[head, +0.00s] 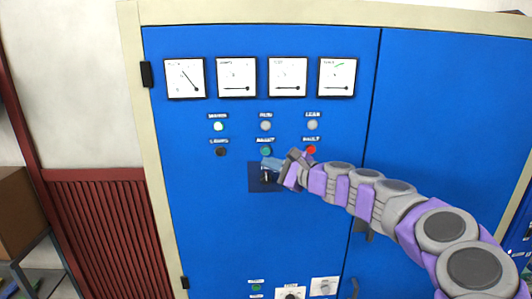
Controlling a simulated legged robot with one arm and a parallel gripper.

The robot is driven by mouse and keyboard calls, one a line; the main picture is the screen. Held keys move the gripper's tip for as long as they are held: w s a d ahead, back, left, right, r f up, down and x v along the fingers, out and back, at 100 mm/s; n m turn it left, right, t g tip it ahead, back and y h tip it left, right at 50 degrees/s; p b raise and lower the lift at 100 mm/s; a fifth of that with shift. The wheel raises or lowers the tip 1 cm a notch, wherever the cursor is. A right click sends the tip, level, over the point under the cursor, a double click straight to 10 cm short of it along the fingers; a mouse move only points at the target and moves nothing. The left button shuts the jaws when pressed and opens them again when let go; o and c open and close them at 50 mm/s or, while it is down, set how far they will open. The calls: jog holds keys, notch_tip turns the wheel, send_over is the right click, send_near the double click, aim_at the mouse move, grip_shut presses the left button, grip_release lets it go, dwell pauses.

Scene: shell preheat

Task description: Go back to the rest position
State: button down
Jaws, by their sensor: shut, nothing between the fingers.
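My arm reaches in from the lower right toward the blue cabinet (250,215). My gripper (268,164) is shut and empty, in front of the dark square plate (255,184) in the middle of the left door. The plate carries a small control, partly hidden by my gripper. I cannot tell whether my fingertips touch it. The green button (265,150) sits just above my gripper and the red one (311,149) above my wrist.
Several gauges (237,78) line the door's top, with indicator lamps (218,127) below. More controls (291,294) sit at the bottom edge. A door handle (362,231) is beneath my arm. A cardboard box (17,212) stands on a shelf at left.

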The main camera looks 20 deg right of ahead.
jog(key=shift+a, duration=0.1)
dwell(0.3)
jog(key=s+a+f+n+g+y+b, duration=0.1)
jog(key=s+a+f+n+g+b, duration=0.45)
jog(key=a, duration=0.45)
jog(key=s+a+f+n+g+y+b, duration=0.25)
jog(key=s+a+f+n, duration=0.3)
jog(key=s+a, duration=0.4)
jog(key=s+a+f+n+g+h+b, duration=0.35)
jog(key=s+a+f, duration=0.2)
jog(key=f, duration=0.25)
jog(key=s+d+f+n+g+h+b, duration=0.1)
jog(key=s+d+f+n+h+b, duration=0.1)
jog(key=s+f, duration=0.6)
jog(key=s+d+f+n+g+h+b, duration=0.2)
jog(key=s+d+f+b, duration=0.3)
jog(key=s+f, duration=0.3)
jog(key=s+d+f+n+g+h+b, duration=0.2)
jog(key=s+d+f+h+b, duration=0.1)
jog(key=s+f, duration=0.6)
jog(key=shift+s+d+h, duration=0.35)
jog(key=shift+d+h, duration=0.15)
jog(key=shift+d, duration=0.25)
jog(key=shift+g, duration=0.25)
